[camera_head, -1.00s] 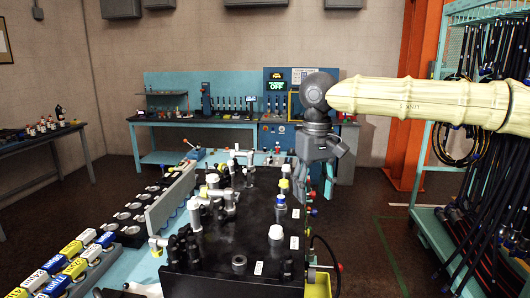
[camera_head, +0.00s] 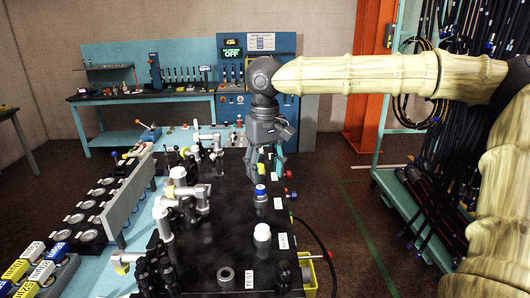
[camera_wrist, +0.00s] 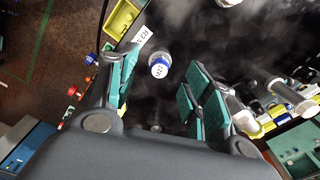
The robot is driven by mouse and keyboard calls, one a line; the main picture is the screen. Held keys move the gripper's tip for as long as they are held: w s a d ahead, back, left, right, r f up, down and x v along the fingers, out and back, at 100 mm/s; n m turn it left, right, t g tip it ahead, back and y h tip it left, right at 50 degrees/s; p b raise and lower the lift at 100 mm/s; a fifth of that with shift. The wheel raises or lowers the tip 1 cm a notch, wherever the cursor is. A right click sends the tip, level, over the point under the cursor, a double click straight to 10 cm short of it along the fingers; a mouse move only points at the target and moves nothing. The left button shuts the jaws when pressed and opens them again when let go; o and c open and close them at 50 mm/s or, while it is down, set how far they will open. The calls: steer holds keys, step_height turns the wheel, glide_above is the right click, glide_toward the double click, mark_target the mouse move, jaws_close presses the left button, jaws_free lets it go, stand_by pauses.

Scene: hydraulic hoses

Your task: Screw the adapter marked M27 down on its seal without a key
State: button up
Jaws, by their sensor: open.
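A fitting with a blue band and a pale, marked top (camera_head: 261,192) stands upright on the black block (camera_head: 225,235). It also shows in the wrist view (camera_wrist: 159,67), where the mark is too small to read surely, so I cannot confirm that it is the M27 adapter. My gripper (camera_head: 266,166) points down just behind this fitting in the head view. In the wrist view its green-padded fingers (camera_wrist: 161,80) are open and empty, with the fitting between them in the picture, apart from both pads. The seal is hidden.
A white-capped fitting (camera_head: 262,232) and a dark ring (camera_head: 225,276) are nearer on the block. Grey pipe fittings (camera_head: 180,190) crowd its left side. A yellow bin (camera_head: 308,270) and a black hose (camera_head: 325,245) are at the right edge. Hoses hang on a rack (camera_head: 450,110).

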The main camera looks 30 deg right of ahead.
mark_target(260, 187)
steer(key=w+f, duration=0.2)
steer(key=f, duration=0.1)
steer(key=w+f+p, duration=0.1)
steer(key=f, duration=0.1)
steer(key=shift+w+a+f, duration=0.1)
steer(key=shift+w+f, duration=0.05)
steer(key=shift+w, duration=0.05)
steer(key=shift+s+f, duration=0.3)
steer(key=shift+s, duration=0.3)
steer(key=shift+s+f, duration=0.25)
steer(key=shift+s, duration=0.35)
steer(key=shift+w+f, duration=0.55)
steer(key=shift+w, duration=0.2)
steer(key=shift+s+r, duration=0.25)
steer(key=shift+s, duration=0.2)
steer(key=c, duration=0.6)
steer(key=shift+w, duration=0.1)
jaws_close()
steer(key=shift+p, duration=0.3)
steer(key=shift+m+p, duration=0.9)
steer(key=shift+p, duration=0.35)
steer(key=o, duration=0.6)
jaws_free()
steer(key=shift+w+f, duration=0.15)
